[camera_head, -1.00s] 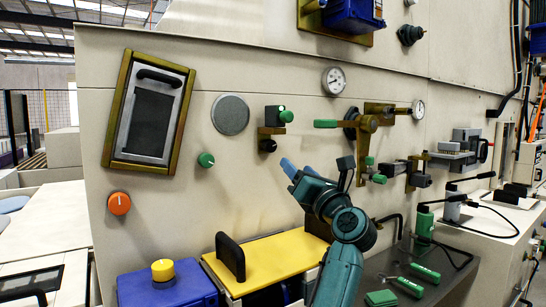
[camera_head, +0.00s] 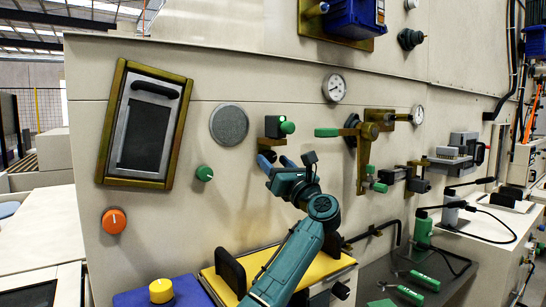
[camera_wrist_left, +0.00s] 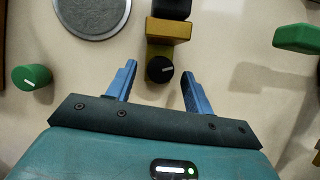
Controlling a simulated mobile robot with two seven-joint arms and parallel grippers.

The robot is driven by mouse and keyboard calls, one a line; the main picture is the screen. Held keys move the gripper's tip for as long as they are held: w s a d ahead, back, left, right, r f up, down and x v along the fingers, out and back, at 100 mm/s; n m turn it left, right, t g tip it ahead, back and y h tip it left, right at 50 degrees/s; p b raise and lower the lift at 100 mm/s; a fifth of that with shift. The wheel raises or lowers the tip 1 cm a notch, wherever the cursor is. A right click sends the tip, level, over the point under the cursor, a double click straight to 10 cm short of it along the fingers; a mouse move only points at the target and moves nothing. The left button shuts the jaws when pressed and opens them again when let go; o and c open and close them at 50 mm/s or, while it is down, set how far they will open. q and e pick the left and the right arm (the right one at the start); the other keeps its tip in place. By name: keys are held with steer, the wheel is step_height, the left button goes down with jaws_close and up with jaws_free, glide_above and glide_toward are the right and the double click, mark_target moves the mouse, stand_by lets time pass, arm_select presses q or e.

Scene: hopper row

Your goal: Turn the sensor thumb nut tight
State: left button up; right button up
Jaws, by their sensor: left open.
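The sensor (camera_head: 274,126) is a dark block with a lit green end, on a brass bracket (camera_head: 271,141) on the beige panel. My left gripper (camera_head: 277,163) is open and empty, just below the bracket. In the left wrist view its two blue fingertips stand either side of the nut, with a gap on both sides. Whether the tips reach its depth I cannot tell. My right gripper is not in view.
A green knob (camera_head: 204,173) and a grey disc (camera_head: 229,125) sit left of the sensor. A green-handled brass valve (camera_head: 327,132) juts out at the right. A yellow plate (camera_head: 256,263) with a black handle lies below.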

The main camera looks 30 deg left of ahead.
arm_select(q)
steer(key=shift+w+a+r, duration=0.25)
steer(key=shift+w+a, duration=0.05)
steer(key=shift+a, duration=0.3)
steer(key=shift+c, duration=0.4)
steer(key=c, duration=0.9)
